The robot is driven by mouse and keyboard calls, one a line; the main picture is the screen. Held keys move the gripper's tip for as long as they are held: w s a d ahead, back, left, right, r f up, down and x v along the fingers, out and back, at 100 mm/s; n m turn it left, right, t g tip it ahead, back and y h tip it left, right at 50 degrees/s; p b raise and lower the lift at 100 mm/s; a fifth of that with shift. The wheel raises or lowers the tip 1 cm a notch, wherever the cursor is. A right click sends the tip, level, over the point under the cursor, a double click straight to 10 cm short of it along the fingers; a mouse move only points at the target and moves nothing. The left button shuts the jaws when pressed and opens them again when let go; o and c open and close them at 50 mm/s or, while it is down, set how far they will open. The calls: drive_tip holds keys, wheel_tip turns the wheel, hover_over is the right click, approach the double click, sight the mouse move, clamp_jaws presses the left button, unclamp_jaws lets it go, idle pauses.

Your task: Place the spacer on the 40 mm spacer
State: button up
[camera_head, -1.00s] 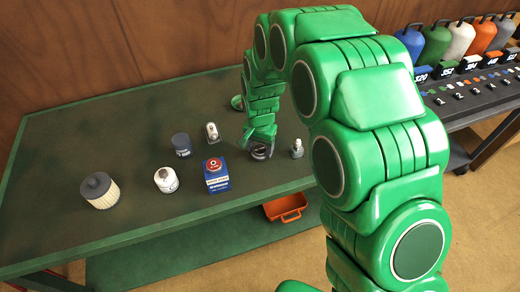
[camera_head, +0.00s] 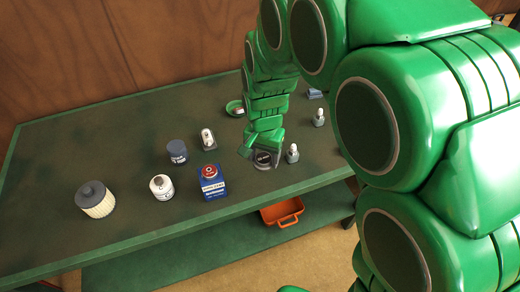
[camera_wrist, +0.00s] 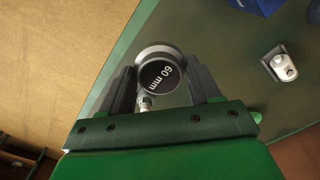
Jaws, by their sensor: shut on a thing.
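My gripper (camera_wrist: 166,92) is shut on a dark round spacer (camera_wrist: 160,76) marked "60 mm" in the wrist view. The spacer also shows in the head view (camera_head: 264,158), low over the workbench near its front edge. A pale metal rim (camera_wrist: 157,50) shows around the far side of the dark face. I cannot tell whether this rim belongs to the held spacer or to a piece under it. No 40 mm marking is legible, so I cannot make out the 40 mm spacer. Whether the held spacer touches anything below is hidden.
On the green workbench (camera_head: 110,140), a small pale-topped fitting (camera_head: 293,153) stands close right of my gripper. A blue box (camera_head: 213,186), white can (camera_head: 162,187), dark-lidded canister (camera_head: 177,152) and pleated filter (camera_head: 95,200) stand to the left. An orange bin (camera_head: 283,212) sits below the front edge.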

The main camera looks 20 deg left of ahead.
drive_tip(key=shift+s+d+r, duration=0.6)
drive_tip(key=shift+s+d, duration=0.15)
drive_tip(key=shift+s, duration=0.15)
drive_tip(key=shift+s+d+r, duration=0.55)
drive_tip(key=shift+s+d, duration=0.15)
drive_tip(key=shift+s, duration=0.15)
